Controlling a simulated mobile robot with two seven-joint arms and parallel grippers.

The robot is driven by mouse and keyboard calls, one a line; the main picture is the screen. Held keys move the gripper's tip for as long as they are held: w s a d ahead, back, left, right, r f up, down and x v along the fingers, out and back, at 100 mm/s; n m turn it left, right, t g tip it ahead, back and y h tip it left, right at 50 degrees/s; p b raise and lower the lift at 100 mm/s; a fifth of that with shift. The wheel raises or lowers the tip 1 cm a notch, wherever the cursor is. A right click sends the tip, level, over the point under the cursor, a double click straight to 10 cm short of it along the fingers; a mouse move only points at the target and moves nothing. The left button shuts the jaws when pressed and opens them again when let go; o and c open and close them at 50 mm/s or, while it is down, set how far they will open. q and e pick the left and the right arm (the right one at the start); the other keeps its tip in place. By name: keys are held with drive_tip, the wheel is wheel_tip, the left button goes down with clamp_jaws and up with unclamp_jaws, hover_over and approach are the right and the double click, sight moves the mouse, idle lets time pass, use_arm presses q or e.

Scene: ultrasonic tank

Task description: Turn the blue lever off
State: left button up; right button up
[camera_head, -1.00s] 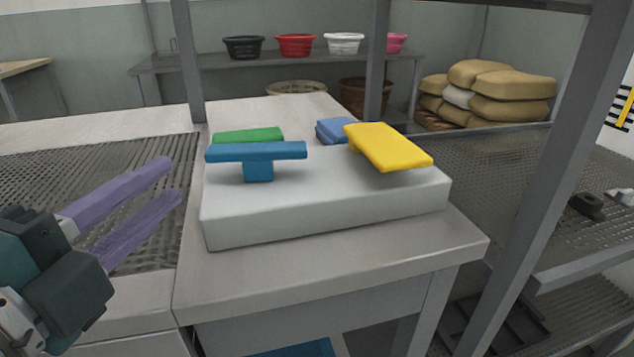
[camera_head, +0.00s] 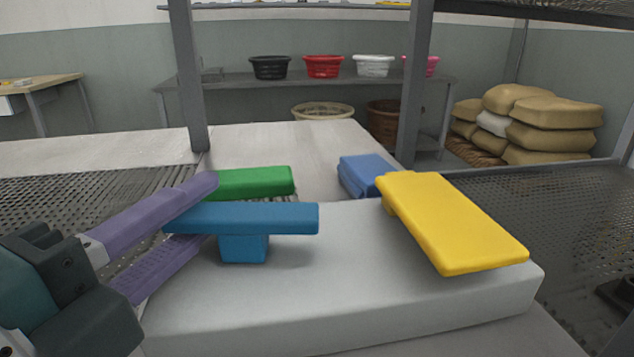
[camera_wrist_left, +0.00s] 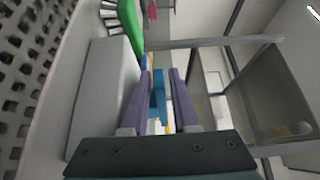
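The blue lever (camera_head: 265,218) is a flat T-shaped bar standing level on the white box (camera_head: 330,285). My left gripper (camera_head: 206,213) comes in from the left with its purple fingers apart. One finger is above the lever's left end and the other is below it. In the left wrist view the blue lever (camera_wrist_left: 157,97) lies between the two fingers, with a narrow gap to the right finger; contact on the left side is unclear. The right gripper is not in view.
A tilted yellow lever (camera_head: 450,220) is on the box's right side. A green lever (camera_head: 250,182) and another blue piece (camera_head: 362,175) are behind. A grey post (camera_head: 415,85) stands beyond the box. Perforated metal surfaces lie on both sides.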

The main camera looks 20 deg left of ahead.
use_arm(q)
drive_tip(key=shift+s, duration=0.15)
drive_tip(key=shift+c, duration=0.4)
clamp_jaws()
